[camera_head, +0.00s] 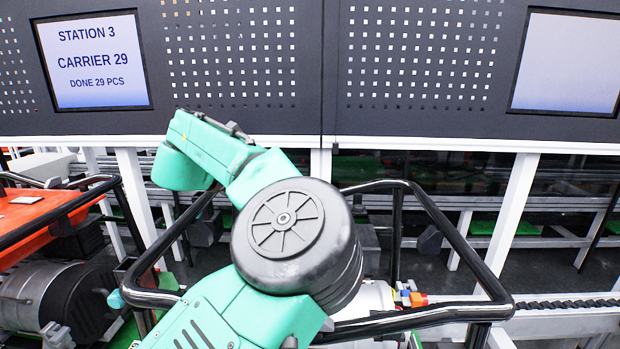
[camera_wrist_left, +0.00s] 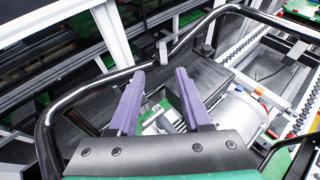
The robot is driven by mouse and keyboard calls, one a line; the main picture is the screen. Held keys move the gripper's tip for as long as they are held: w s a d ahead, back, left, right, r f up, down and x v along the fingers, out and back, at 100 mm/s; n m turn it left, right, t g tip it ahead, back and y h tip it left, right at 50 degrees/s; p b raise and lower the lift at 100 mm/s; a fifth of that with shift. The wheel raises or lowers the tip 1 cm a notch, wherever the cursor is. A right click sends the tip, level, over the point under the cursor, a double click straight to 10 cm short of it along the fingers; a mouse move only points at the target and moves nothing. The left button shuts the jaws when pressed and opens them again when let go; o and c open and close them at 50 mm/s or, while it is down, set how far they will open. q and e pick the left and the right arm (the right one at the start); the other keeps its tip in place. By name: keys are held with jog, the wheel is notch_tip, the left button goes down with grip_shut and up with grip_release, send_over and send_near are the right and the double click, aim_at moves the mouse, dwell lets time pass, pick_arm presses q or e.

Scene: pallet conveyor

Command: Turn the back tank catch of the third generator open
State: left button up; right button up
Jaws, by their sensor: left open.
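A generator with a black tube frame (camera_head: 440,225) stands in the middle of the head view, partly covered by my left arm. In the left wrist view its black frame (camera_wrist_left: 45,130) curves around the open fingers. A pale round housing (camera_wrist_left: 238,112) lies inside the frame, right of the fingers. My left gripper (camera_wrist_left: 160,73) is open, with two purple fingers apart and nothing seen held between them. A small grey piece (camera_wrist_left: 203,52) sits by the back rail beyond the fingertips; I cannot tell if it is the back tank catch. My right gripper is not in view.
A second generator with an orange tank (camera_head: 35,222) stands at the left. A dark perforated panel with screens (camera_head: 92,62) spans the back, above white posts (camera_head: 507,222). A conveyor chain (camera_head: 570,304) runs at the lower right.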

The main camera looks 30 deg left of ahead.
pick_arm(q)
jog(key=p+x, duration=0.5)
jog(key=x, duration=0.8)
jog(key=shift+w+d, duration=0.25)
jog(key=shift+w, duration=0.1)
jog(key=shift+s+d, duration=0.1)
jog(key=shift+d, duration=0.1)
grip_shut()
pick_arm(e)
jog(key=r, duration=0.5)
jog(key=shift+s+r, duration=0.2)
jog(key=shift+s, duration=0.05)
